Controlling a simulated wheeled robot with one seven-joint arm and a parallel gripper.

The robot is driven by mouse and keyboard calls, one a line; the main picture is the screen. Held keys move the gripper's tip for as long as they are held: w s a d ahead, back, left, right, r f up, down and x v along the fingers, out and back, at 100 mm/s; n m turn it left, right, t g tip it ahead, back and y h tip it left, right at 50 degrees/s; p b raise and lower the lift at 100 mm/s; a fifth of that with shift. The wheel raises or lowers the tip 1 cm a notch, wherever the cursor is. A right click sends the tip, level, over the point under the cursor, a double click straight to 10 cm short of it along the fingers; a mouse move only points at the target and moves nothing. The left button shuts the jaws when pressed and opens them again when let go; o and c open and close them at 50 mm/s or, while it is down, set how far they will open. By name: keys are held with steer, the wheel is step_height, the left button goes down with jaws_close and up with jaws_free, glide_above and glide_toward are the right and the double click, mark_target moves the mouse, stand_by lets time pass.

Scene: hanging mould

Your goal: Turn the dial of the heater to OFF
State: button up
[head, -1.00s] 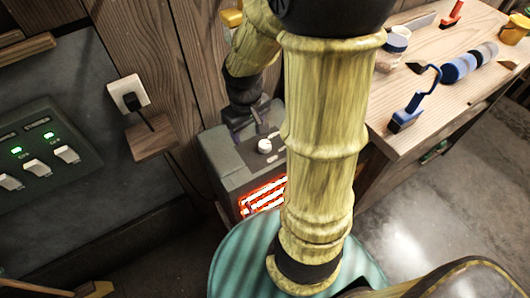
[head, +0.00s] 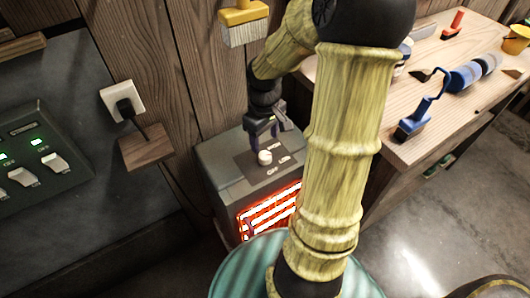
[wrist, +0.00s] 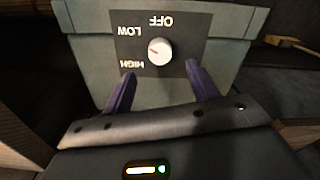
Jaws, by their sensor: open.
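The heater (head: 215,168) is a grey-green box with glowing orange bars on its front. Its white round dial (head: 265,157) sits on a dark panel on top. In the wrist view the dial (wrist: 160,51) has a small reddish mark toward its left side, facing the LOW and HIGH side rather than OFF; which of the two is hard to tell. The labels appear upside down there. My gripper (head: 264,138) is open just above and behind the dial. In the wrist view its two purple fingers (wrist: 160,74) stand apart, below the dial on either side, apparently not touching it.
A wooden bench (head: 400,165) with tools stands to the right. A brush (head: 243,24) hangs on the wall above the heater. A socket with a plug (head: 124,102) and a switch panel (head: 35,155) are at left. A teal striped round surface (head: 235,265) lies in front.

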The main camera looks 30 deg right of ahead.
mark_target(265, 155)
step_height(265, 155, down, 7)
steer(key=shift+f+b, duration=0.1)
steer(key=shift+b, duration=1.15)
steer(key=c, duration=1)
